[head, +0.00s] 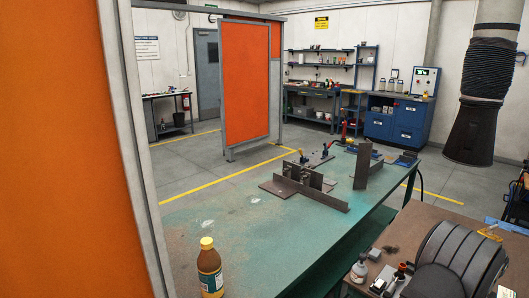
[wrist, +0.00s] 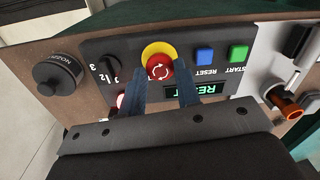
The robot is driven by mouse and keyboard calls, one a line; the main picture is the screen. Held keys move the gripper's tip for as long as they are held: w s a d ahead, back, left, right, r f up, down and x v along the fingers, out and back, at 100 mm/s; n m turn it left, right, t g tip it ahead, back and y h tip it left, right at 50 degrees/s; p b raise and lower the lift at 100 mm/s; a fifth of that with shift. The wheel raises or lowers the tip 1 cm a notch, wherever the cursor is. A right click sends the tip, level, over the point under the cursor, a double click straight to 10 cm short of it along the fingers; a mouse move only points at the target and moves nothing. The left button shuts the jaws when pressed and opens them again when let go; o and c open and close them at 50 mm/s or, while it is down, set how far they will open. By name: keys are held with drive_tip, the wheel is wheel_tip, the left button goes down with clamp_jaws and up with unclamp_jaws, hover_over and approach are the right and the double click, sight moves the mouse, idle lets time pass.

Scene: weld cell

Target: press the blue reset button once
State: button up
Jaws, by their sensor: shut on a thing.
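In the wrist view the blue reset button (wrist: 204,55) sits on a dark control panel (wrist: 110,45), with the word RESET under it. My gripper (wrist: 160,67) is at the red emergency stop button (wrist: 159,72), left of the blue button. Its two dark blue fingers are shut on the red button, one on each side. The right finger stands between the red and blue buttons, apart from the blue one. A display (wrist: 206,89) below shows green letters, partly hidden by the right finger. I cannot make out the panel or gripper in the head view.
A green START button (wrist: 238,53) is right of the blue one. A selector knob (wrist: 107,66) and a round black NOZZLE part (wrist: 57,74) lie left. An orange-tipped fitting (wrist: 287,101) is at the right. A bottle (head: 209,270) stands on the green table (head: 270,235).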

drive_tip(key=shift+o, duration=1.1)
drive_tip(key=shift+c, duration=1.1)
drive_tip(key=shift+w+r+m+t, duration=0.3)
drive_tip(key=shift+w+r+m, duration=0.05)
drive_tip(key=shift+w+m, duration=0.05)
drive_tip(key=shift+w+a+r+m+t, duration=0.3)
drive_tip(key=shift+w+r+m, duration=0.15)
drive_tip(key=shift+m, duration=0.1)
drive_tip(key=shift+w+a+r+m+t, duration=0.25)
drive_tip(key=shift+w+r+m, duration=0.1)
drive_tip(key=shift+w+m, duration=0.15)
clamp_jaws()
drive_tip(key=shift+r+m+t, duration=0.2)
drive_tip(key=shift+m+t, duration=0.05)
drive_tip(key=shift+m, duration=0.5)
wheel_tip(320, 180, up, 7)
drive_tip(key=w+a+m+t+h, duration=0.1)
drive_tip(key=m+t, duration=0.4)
drive_tip(key=m, duration=1.1)
drive_tip(key=shift+w+a, duration=0.3)
drive_tip(key=shift+a, duration=0.05)
drive_tip(key=shift+f, duration=0.15)
